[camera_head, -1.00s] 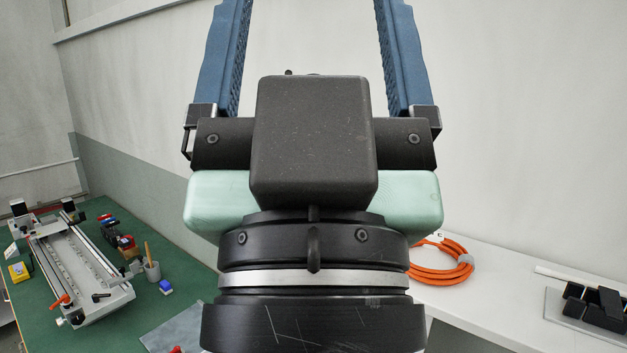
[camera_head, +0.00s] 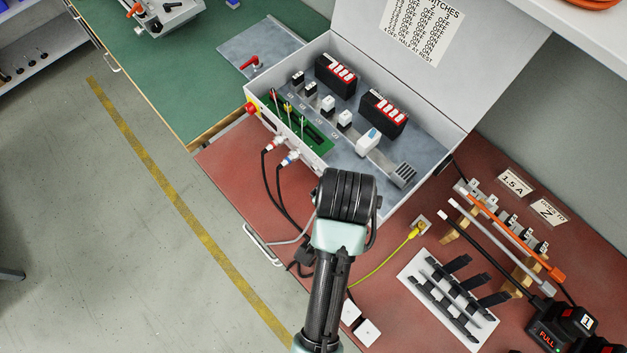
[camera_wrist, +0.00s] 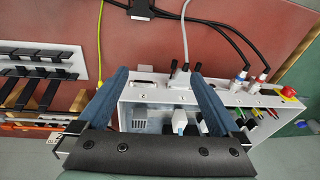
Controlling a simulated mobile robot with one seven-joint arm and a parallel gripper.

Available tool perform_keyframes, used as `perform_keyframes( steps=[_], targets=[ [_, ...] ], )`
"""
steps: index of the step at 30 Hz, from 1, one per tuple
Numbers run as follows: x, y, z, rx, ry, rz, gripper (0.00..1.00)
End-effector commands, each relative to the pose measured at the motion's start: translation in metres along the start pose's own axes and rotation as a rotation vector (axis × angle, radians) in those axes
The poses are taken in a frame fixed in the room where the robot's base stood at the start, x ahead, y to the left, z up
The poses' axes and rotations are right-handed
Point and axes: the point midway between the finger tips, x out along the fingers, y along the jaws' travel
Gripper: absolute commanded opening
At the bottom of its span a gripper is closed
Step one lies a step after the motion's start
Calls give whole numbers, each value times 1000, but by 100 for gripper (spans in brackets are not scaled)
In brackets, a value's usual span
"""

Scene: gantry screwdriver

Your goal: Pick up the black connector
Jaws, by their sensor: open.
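The black connector (camera_head: 304,256) lies on the red-brown bench in front of the open grey control box (camera_head: 325,180), beside dark cables. It also shows at the top edge of the wrist view (camera_wrist: 140,8), partly cut off. My gripper (camera_wrist: 159,73) is open and empty. In the wrist view its blue fingers spread over the box's front edge, with the connector beyond the fingertips. A grey plug (camera_wrist: 182,78) on a grey cable sits in the box front close to the right fingertip. In the head view my arm hides the fingers.
Black cables with white-collared plugs (camera_head: 280,143) run from the box. A yellow cable (camera_head: 385,262), a white rack with black pieces (camera_head: 455,300) and chargers (camera_head: 562,322) stand to the right. Open bench shows left of the box. The raised lid (camera_head: 455,60) stands behind.

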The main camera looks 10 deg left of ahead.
Motion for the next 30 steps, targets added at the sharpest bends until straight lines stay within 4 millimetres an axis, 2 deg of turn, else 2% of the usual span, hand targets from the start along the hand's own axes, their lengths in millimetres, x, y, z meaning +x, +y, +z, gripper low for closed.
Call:
perform_keyframes(
  steps=[1, 3, 6, 15, 23, 30],
  targets=[
    [10, 12, 18, 17, -63, 42, 100],
    [17, 23, 34, 37, -118, 82, 100],
    [27, 30, 45, 47, -153, 107, 100],
    [79, 36, 53, 46, -153, 106, 100],
    [99, 38, 56, 46, -149, 104, 100],
    [132, 45, 63, 46, -150, 104, 100]
  ],
)
